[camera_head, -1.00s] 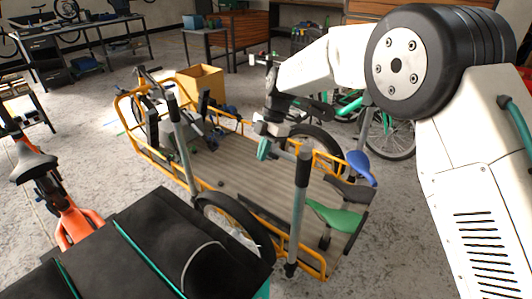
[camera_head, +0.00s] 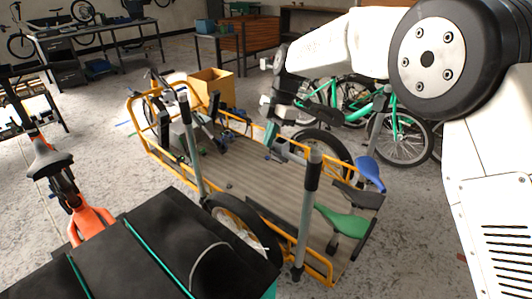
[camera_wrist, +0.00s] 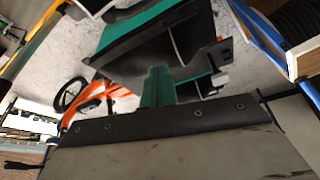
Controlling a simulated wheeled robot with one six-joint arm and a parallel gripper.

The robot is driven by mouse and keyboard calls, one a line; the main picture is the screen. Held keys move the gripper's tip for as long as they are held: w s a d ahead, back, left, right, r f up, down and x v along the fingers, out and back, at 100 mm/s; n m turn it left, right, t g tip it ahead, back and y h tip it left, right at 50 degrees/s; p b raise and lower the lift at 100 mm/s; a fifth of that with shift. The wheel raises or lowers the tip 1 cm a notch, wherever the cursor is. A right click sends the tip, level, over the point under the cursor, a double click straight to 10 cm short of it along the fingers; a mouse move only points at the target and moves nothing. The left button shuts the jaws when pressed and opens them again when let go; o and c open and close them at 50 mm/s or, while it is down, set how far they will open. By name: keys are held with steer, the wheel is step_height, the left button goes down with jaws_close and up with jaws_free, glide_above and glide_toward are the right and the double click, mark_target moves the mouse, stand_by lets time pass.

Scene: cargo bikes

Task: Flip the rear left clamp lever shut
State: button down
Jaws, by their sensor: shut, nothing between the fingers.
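The cargo bike has an orange rail (camera_head: 163,155) around a slatted deck (camera_head: 255,182) and upright grey posts with black tops. My gripper (camera_head: 277,151) is above the deck, left of the near right post (camera_head: 308,205), and appears apart from it. Its teal fingers point down and are together and empty; they also show in the wrist view (camera_wrist: 157,88). I cannot make out the rear left clamp lever or its position in either view.
A cardboard box (camera_head: 213,86) stands behind the bike. Green bicycles (camera_head: 398,125) stand at the back right. An orange bike (camera_head: 88,222) stands at the left.

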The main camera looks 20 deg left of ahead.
steer(key=shift+v, duration=1.35)
steer(key=s+d+r+m+h, duration=0.1)
steer(key=s+d+r+m, duration=0.1)
steer(key=s+d+m, duration=0.5)
steer(key=s+d+r+m, duration=0.15)
steer(key=d+m, duration=0.35)
steer(key=d, duration=0.5)
steer(key=s+d+r+m+h, duration=0.15)
steer(key=s+d+m, duration=0.25)
steer(key=d+m, duration=0.4)
steer(key=s+d+r+m+t, duration=0.1)
steer(key=s+d+m, duration=0.3)
steer(key=s+d, duration=0.7)
steer(key=s+d+r+m+t, duration=0.1)
steer(key=s+d+m+t, duration=0.2)
steer(key=s+d, duration=0.8)
steer(key=shift+s+d+r+m, duration=0.2)
steer(key=shift+s+r+m, duration=0.1)
steer(key=shift+m, duration=0.5)
